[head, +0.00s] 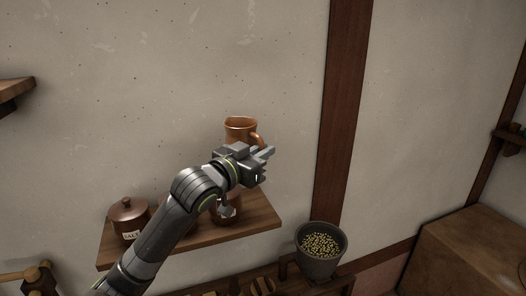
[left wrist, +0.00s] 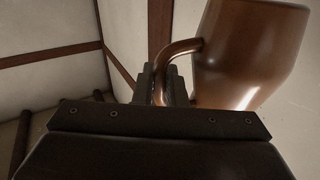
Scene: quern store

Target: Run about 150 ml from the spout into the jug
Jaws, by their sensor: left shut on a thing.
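A copper-brown jug (head: 240,128) is upright in the head view, above the wall shelf and in front of the plaster wall. Its mouth faces up; what is inside cannot be seen. My left gripper (head: 264,164) is shut on the jug's handle, on the jug's right side. In the left wrist view the jug (left wrist: 245,55) fills the upper right, and its curved handle (left wrist: 180,47) runs down between the fingers (left wrist: 163,88). I cannot make out a spout in either view. My right gripper is not in view.
A wooden shelf (head: 263,217) carries a lidded pot labelled salt (head: 129,217) and brown ware partly hidden behind my left arm. A dark bucket of yellowish grains (head: 320,252) stands lower right of the shelf. A wooden chest (head: 468,252) is at the far right.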

